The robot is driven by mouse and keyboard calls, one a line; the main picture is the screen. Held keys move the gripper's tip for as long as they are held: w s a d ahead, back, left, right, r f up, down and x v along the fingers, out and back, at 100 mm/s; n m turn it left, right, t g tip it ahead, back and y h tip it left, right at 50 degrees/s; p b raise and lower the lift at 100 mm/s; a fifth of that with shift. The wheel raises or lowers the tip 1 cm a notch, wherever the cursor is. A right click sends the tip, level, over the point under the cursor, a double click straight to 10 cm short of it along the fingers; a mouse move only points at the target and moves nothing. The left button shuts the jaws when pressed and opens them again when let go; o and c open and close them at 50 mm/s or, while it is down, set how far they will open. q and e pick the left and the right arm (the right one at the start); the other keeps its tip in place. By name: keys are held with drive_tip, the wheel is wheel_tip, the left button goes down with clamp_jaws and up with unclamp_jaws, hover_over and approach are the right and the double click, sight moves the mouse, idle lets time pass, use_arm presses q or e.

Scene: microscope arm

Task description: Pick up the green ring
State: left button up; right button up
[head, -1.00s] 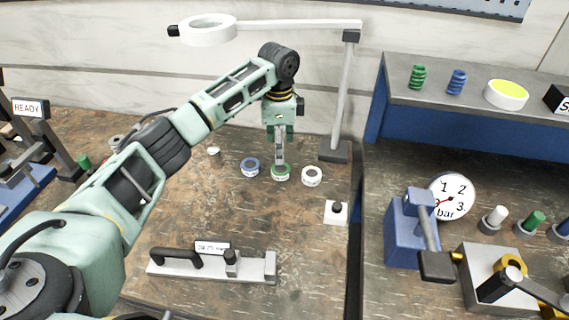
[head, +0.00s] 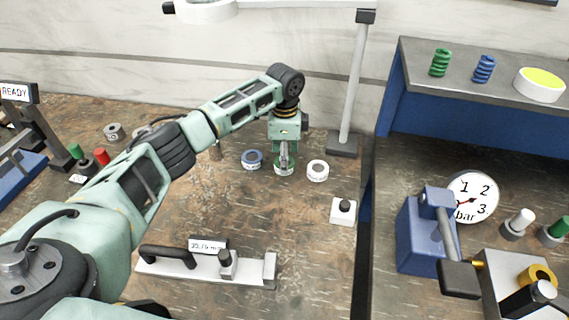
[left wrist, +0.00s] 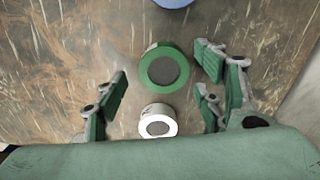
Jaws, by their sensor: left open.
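The green ring (left wrist: 165,66) is a short round piece with a green rim and grey centre, lying on the brown bench. In the head view the green ring (head: 284,170) is partly hidden under my left gripper (head: 284,158). In the left wrist view my left gripper (left wrist: 165,88) is open, its green-padded fingers spread on either side of the ring and apart from it. A white ring (head: 317,171) lies just right of it in the head view and also shows in the left wrist view (left wrist: 158,121). A blue ring (head: 252,160) lies to the left. My right gripper is not in view.
A lamp post (head: 352,95) stands behind the rings. A white block with a black knob (head: 344,211) is at front right. A gauge fixture (head: 205,265) lies in front. Bare bench lies between the rings and the fixture.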

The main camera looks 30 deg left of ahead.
use_arm(q)
wheel_tip(320, 180, down, 3)
drive_tip(key=shift+a+r, duration=0.1)
drive_tip(key=shift+r, duration=0.05)
drive_tip(key=c, duration=1.4)
drive_tip(key=shift+c, duration=0.5)
drive_tip(key=shift+r, duration=0.15)
